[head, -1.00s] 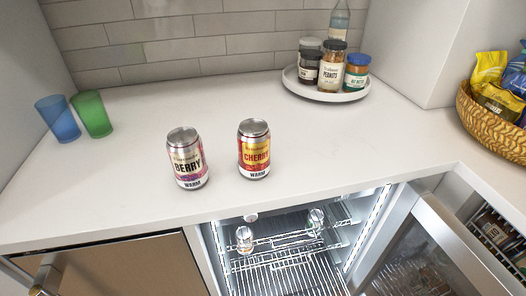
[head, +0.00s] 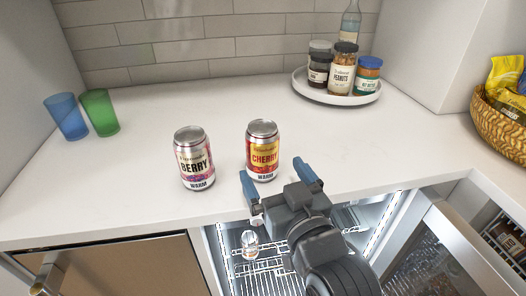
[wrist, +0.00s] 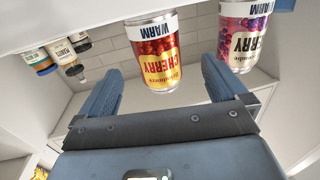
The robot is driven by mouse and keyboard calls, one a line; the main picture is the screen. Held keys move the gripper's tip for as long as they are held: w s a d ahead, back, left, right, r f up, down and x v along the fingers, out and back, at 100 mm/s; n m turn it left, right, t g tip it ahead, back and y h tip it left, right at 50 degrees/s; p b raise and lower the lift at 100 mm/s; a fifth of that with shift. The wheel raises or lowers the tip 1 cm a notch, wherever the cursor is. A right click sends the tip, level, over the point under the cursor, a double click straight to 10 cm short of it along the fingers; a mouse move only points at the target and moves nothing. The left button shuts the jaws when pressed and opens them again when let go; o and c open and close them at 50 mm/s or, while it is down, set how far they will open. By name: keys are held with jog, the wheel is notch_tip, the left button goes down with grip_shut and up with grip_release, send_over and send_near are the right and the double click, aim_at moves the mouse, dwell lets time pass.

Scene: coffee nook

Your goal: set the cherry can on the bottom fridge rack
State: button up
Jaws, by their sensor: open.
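The cherry can (head: 262,152), red and yellow with a silver top and a "WARM" band, stands upright on the white counter near its front edge. My gripper (head: 281,184) is open and empty, just in front of the can, with its blue fingers spread. In the wrist view, which is upside down, the cherry can (wrist: 157,58) shows beyond and between the fingers of my gripper (wrist: 160,85). The fridge below the counter is open and lit. Its wire rack (head: 254,268) shows partly, and my arm hides much of the inside.
A berry can (head: 194,159) stands left of the cherry can; it also shows in the wrist view (wrist: 241,40). Blue (head: 66,116) and green (head: 100,112) cups stand at left. A round tray (head: 312,94) holds jars at the back. The open fridge door (head: 462,240) is at right.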

aim_at(263, 153)
jog(key=x, duration=0.5)
jog(key=f+p+x, duration=0.1)
jog(key=x, duration=0.1)
jog(key=shift+w, duration=0.35)
jog(key=c, duration=1.3)
jog(key=shift+r, duration=0.15)
jog(key=shift+c, duration=0.9)
jog(key=shift+r, duration=0.1)
